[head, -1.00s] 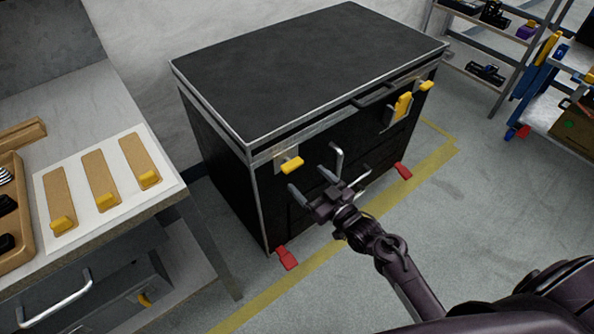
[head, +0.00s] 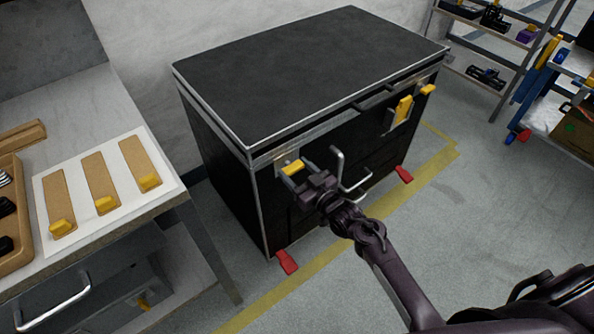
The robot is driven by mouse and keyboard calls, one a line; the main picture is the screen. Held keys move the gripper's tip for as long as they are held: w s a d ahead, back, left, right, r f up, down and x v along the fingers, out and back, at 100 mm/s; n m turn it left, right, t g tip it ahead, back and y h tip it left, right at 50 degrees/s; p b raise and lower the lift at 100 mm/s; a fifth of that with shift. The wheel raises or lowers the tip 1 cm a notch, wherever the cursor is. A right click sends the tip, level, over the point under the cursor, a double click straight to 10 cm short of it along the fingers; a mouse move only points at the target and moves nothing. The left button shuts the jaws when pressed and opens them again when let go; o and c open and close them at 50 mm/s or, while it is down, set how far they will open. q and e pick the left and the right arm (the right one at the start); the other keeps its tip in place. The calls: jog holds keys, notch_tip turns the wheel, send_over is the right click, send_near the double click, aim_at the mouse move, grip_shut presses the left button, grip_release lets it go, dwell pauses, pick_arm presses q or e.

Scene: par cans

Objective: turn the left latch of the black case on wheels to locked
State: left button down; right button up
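The black case on wheels (head: 225,190) stands against the wall with its lid (head: 310,70) down. Its left latch (head: 292,168) is a yellow handle on a metal plate near the front left corner, lying roughly sideways. My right gripper (head: 298,174) is at this latch, its fingers apart and its tips close to the yellow handle. The fingers partly cover the plate, and I cannot tell whether they touch the handle. My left gripper is not in view.
A silver handle (head: 340,165) sticks out just right of my gripper. A yellow lever (head: 402,110) sits on the case front. Red pedals (head: 287,262) are at its foot. A workbench (head: 100,105) with yellow-handled boards stands left. Floor in front is clear.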

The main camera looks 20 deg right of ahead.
jog(key=shift+c, duration=1.3)
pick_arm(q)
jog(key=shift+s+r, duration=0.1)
pick_arm(e)
jog(key=shift+m, duration=0.3)
jog(key=shift+p, duration=0.35)
jog(key=m+p, duration=0.4)
jog(key=m, duration=0.5)
jog(key=shift+d, duration=0.15)
jog(key=m+p, duration=0.1)
jog(key=m, duration=0.2)
jog(key=shift+m, duration=0.3)
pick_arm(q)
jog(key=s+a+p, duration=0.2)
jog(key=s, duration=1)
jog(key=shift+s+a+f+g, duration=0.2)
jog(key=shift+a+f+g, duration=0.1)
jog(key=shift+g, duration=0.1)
pick_arm(e)
jog(key=m, duration=0.4)
jog(key=shift+f+m, duration=0.2)
jog(key=shift+m, duration=0.1)
jog(key=o, duration=1)
